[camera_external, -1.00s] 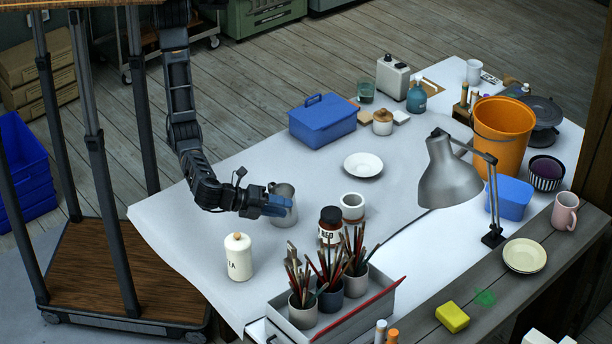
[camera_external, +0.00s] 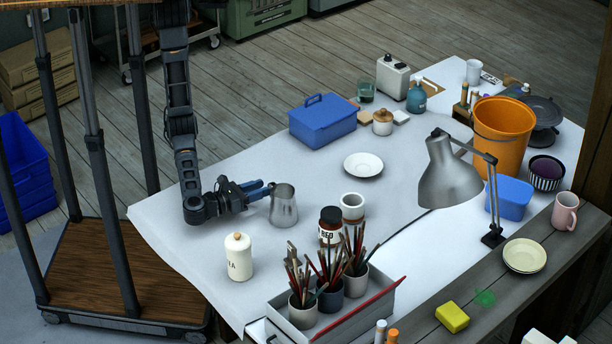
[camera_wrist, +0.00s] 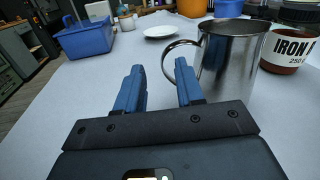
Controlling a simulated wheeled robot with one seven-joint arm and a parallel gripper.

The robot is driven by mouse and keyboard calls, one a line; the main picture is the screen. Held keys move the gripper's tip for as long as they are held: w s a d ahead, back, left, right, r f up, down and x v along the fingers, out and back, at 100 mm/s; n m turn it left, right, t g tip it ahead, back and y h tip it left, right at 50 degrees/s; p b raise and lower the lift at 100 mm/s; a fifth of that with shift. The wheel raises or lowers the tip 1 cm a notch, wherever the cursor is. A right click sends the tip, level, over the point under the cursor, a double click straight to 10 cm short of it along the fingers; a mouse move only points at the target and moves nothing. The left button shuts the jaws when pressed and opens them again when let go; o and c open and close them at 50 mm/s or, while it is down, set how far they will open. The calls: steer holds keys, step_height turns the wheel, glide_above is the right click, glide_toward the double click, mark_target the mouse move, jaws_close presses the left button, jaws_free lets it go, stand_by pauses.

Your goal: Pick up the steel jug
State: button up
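The steel jug (camera_external: 284,207) stands upright on the white table, with its handle towards my gripper. In the wrist view the jug (camera_wrist: 234,62) is just beyond and to the right of my fingers, and its loop handle points left. My gripper (camera_external: 268,189) is low over the table at the jug's left side. In the wrist view the two blue fingers of my gripper (camera_wrist: 158,75) are apart with nothing between them. The right fingertip is close to the handle; I cannot tell whether they touch.
A black-lidded jar (camera_external: 330,226) and a white pot (camera_external: 352,207) stand right of the jug. A cream canister (camera_external: 238,257) is at the near left, and a brush tray (camera_external: 384,299) is in front. The table between jug and blue box (camera_external: 322,122) is clear.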

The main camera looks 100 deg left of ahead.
steer(key=shift+p+x, duration=0.4)
steer(key=shift+x, duration=2.65)
steer(key=shift+w+d+f, duration=0.1)
steer(key=shift+d, duration=0.05)
jaws_close()
